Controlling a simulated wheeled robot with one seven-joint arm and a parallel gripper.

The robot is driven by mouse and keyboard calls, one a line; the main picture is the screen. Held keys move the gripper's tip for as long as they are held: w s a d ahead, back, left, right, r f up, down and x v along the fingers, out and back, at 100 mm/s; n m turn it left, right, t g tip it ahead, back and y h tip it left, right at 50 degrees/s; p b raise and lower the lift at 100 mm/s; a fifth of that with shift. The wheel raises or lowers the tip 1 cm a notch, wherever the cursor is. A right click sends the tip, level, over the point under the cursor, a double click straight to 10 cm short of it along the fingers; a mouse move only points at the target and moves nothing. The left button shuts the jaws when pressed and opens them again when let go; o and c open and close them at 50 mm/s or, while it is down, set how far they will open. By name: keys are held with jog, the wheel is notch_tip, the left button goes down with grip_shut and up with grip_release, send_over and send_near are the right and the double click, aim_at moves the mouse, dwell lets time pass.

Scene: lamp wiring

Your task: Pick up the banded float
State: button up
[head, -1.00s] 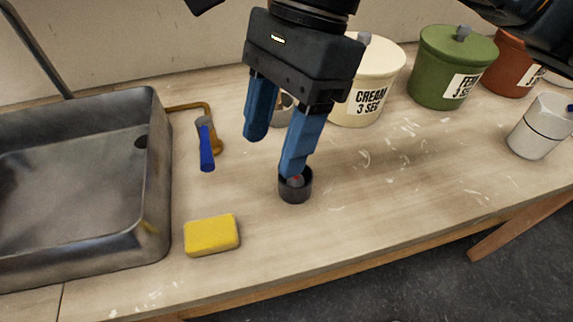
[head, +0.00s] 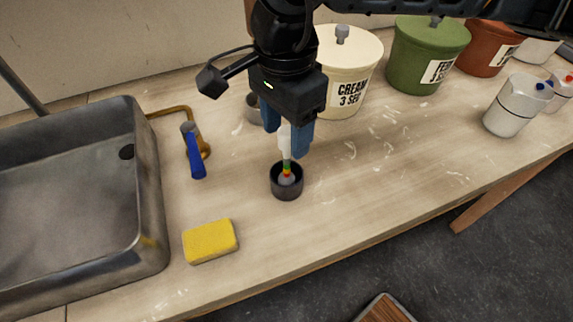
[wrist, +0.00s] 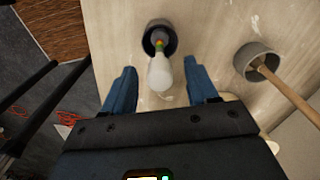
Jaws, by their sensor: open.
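The banded float (head: 285,143) stands nearly upright in a small dark cup (head: 287,188) on the bench. It has a white upper part and green, yellow and red bands low down near the cup's mouth. In the wrist view the float (wrist: 160,72) points toward me from its dark cup (wrist: 151,45). My gripper (head: 286,134) is open, with its blue fingers around the float's upper part. In the wrist view the fingers of my gripper (wrist: 160,68) lie left and right of the float, with a gap on each side.
A grey cup with a wooden stick (wrist: 288,92) stands close by. A yellow sponge (head: 210,241) lies in front, left of the dark cup. Cream (head: 343,90) and green (head: 425,60) canisters stand behind.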

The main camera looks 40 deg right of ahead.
jog(key=shift+f, duration=0.5)
grip_shut()
dwell(0.3)
